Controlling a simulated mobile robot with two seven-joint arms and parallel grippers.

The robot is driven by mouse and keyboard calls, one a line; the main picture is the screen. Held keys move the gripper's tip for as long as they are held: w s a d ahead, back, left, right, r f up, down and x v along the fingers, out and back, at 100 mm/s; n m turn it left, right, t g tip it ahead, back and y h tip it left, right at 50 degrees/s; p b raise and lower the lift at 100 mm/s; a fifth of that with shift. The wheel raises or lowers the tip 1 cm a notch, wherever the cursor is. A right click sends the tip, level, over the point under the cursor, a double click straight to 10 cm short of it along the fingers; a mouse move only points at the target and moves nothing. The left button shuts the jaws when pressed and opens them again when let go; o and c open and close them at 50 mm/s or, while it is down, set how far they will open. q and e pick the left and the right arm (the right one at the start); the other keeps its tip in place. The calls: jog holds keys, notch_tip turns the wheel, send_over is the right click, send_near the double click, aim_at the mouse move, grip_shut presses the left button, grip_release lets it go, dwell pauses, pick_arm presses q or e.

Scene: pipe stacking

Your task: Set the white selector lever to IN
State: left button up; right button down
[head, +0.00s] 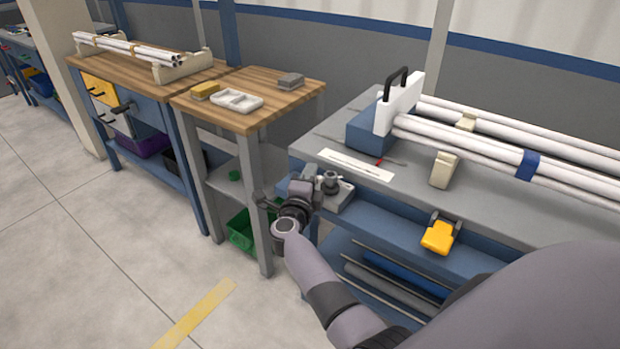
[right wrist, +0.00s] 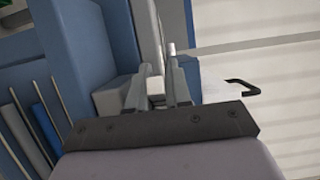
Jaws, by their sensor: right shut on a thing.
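My right gripper (head: 303,192) is at the near left corner of the grey-topped workbench, beside a small grey box with a dark round knob (head: 331,181). In the right wrist view, the right gripper's fingers (right wrist: 161,88) are closed on a small white block, which looks like the tip of the white selector lever (right wrist: 156,86). The rest of the lever is hidden by the gripper. In the head view the arm and gripper cover it. I cannot read any IN mark or tell the lever's position. My left gripper is not in view.
The workbench (head: 305,145) carries a blue block with a white plate and black handle (head: 398,95), and long white pipes (head: 480,145). A yellow pedal-like part (head: 439,236) is at its front. A wooden table (head: 280,100) stands to the left, with a green bin (head: 240,232) below.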

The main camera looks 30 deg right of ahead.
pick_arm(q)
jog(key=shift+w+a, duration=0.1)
pick_arm(e)
jog(key=c, duration=1.1)
grip_release()
jog(key=shift+c, duration=0.2)
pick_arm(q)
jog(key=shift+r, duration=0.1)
